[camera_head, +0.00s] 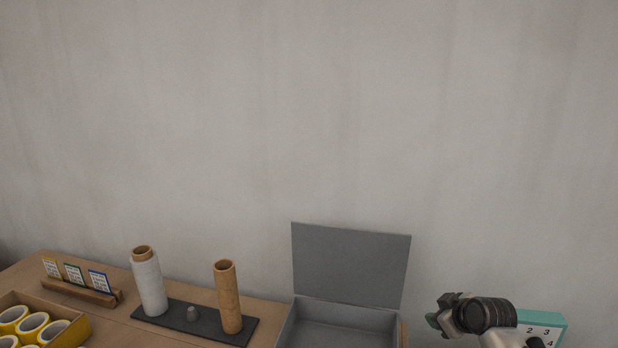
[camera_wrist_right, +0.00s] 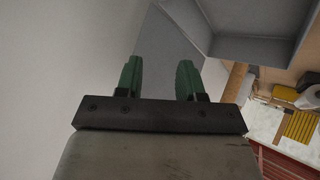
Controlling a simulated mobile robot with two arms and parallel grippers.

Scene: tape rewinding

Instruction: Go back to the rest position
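My right gripper (camera_head: 434,319) is at the lower right of the head view, in front of the teal panel with numbers (camera_head: 543,322) and to the right of the open grey box (camera_head: 345,315). In the right wrist view, its two green fingers (camera_wrist_right: 159,78) stand apart with nothing between them. The grey box also shows in the right wrist view (camera_wrist_right: 250,48), beyond the fingers. My left gripper and left arm are in neither view.
A dark base (camera_head: 209,325) carries a white-wrapped roll (camera_head: 149,285) and a brown cardboard tube (camera_head: 228,300). A card holder (camera_head: 85,291) and a box of yellow tape rolls (camera_head: 75,333) stand at left. The wall (camera_head: 300,120) rises behind.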

